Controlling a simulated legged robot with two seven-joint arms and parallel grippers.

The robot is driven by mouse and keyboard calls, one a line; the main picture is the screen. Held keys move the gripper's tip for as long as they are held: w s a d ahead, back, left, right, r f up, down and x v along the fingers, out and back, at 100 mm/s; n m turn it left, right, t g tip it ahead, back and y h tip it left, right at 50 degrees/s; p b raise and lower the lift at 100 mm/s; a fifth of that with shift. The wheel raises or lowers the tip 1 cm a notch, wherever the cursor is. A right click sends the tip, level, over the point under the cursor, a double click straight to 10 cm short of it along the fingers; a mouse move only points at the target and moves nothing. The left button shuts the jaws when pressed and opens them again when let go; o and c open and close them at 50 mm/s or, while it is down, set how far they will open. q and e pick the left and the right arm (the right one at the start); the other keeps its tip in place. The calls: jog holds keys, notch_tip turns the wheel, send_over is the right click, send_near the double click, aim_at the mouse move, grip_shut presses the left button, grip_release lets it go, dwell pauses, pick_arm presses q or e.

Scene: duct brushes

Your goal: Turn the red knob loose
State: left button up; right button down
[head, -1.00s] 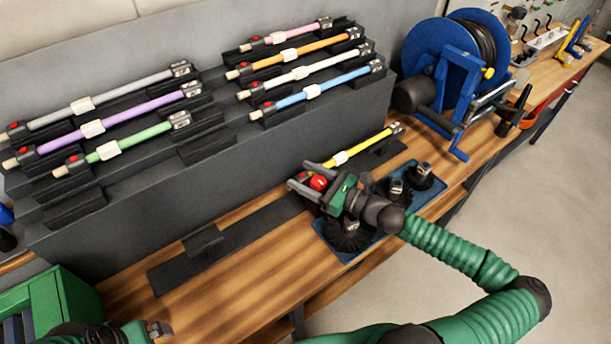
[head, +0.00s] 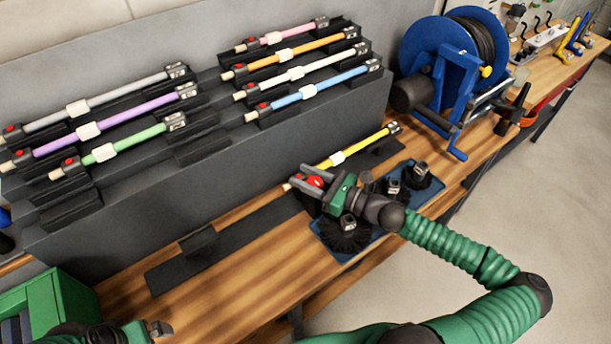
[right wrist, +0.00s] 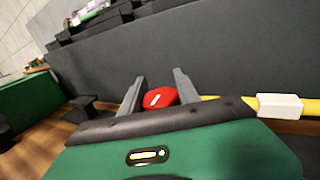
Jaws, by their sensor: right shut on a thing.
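The red knob (head: 315,181) sits on the black clamp at the near end of the yellow rod (head: 361,147) on the bench. My right gripper (head: 301,180) is at this end, with its fingers on either side of the knob and shut on it. In the right wrist view the red knob (right wrist: 160,97) shows between the two grey fingers (right wrist: 155,92); the palm hides its lower part. The yellow rod with its white sleeve (right wrist: 280,105) runs off to the right there. My left gripper (head: 160,329) barely shows at the bottom left, apart from the rod; its opening is unclear.
A blue mat (head: 334,246) with several black brushes lies under and beside my right wrist. A stepped grey rack (head: 255,160) behind holds several coloured rods with red knobs. A blue reel (head: 440,60) stands at the back right. A green box (head: 55,305) is at the lower left.

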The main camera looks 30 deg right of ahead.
jog(key=shift+s+a+r+n+g+y+p, duration=0.1)
jog(key=shift+n+g+y+p, duration=0.25)
jog(key=shift+n+g+y, duration=0.25)
jog(key=shift+a+r+n+g+y+p, duration=0.1)
jog(key=shift+n+g+y+p, duration=0.25)
jog(key=shift+n+y, duration=0.35)
jog(key=shift+s+a+f+n+g+y+b, duration=0.15)
jog(key=shift+s+n+g+y+b, duration=0.1)
jog(key=shift+n+g+y, duration=1.2)
jog(key=shift+s+a+n+g+y+b, duration=0.25)
jog(key=shift+n+g+y, duration=0.55)
jog(key=shift+g, duration=1.1)
jog(key=shift+s+a+f+n+g+y+b, duration=0.1)
jog(key=shift+s+n+g+y+b, duration=0.2)
jog(key=shift+n+g+y, duration=0.9)
jog(key=shift+s+n+g+h, duration=0.1)
jog(key=shift+n+g+h, duration=0.2)
jog(key=shift+g, duration=0.5)
jog(key=c, duration=1.1)
grip_release()
jog(key=shift+c, duration=0.2)
jog(key=shift+o, duration=1.2)
jog(key=shift+d, duration=0.1)
jog(key=shift+r, duration=0.1)
